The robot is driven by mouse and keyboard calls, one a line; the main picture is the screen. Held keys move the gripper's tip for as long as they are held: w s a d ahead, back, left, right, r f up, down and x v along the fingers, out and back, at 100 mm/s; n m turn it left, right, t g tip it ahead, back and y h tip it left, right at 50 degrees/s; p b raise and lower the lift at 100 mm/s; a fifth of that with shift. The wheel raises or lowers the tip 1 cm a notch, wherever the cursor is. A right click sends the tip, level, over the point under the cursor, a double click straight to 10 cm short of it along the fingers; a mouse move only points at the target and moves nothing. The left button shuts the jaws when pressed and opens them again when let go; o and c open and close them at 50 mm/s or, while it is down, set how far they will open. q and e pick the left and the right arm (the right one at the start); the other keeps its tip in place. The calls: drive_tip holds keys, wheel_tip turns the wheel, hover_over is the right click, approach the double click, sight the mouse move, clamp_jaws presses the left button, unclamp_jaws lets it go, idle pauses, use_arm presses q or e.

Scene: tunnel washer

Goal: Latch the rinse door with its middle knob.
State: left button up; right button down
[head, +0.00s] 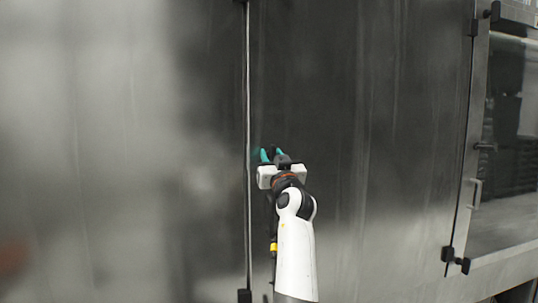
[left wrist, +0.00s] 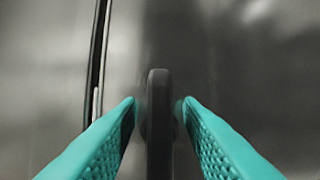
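The middle knob (left wrist: 158,120) is a black bar standing upright between the teal fingers of my left gripper (left wrist: 158,103) in the left wrist view. A narrow gap shows on each side, so the gripper is open around the knob. In the head view my left gripper (head: 271,154) is at the steel front, just right of a vertical door seam (head: 247,100), and largely hides the knob. The seam also shows left of the knob in the left wrist view (left wrist: 97,70). Which panel is the rinse door, I cannot tell. My right gripper is not in view.
Black fittings sit on the seam at the bottom (head: 244,296) and at the top edge. A windowed door (head: 510,150) with a small handle (head: 476,193) and black fittings (head: 455,260) stands at the right. The steel panels around my gripper are flat and clear.

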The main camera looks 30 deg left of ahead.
use_arm(q)
drive_tip(key=shift+d, duration=0.15)
drive_tip(key=shift+s, duration=0.1)
clamp_jaws()
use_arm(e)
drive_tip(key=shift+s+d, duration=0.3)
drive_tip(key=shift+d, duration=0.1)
